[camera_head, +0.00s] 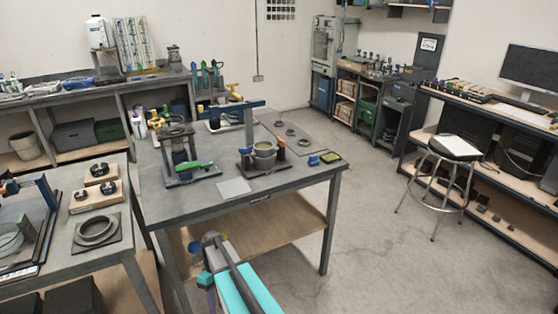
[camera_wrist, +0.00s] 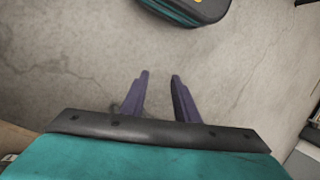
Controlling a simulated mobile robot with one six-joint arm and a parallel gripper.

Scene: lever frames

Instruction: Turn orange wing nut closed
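I cannot pick out the orange wing nut for certain at this size. A small yellow-orange part (camera_head: 235,90) shows at the back of the middle workbench, near a blue-topped stand. Another yellow-orange part (camera_head: 158,120) shows at the back left, by a dark press-like frame. My gripper (camera_wrist: 160,76) is open and empty in the wrist view, its two purple fingers apart over bare concrete floor. In the head view my teal arm is low in front of the middle workbench, well away from both orange parts. The fingertips are not clear there.
The middle workbench (camera_head: 222,207) carries a frame with a green handle (camera_head: 193,166), a grey pot (camera_head: 264,155) and a flat grey plate (camera_head: 234,187). A left bench holds ring fixtures (camera_head: 96,230). A stool (camera_head: 455,147) stands right. The floor between is clear.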

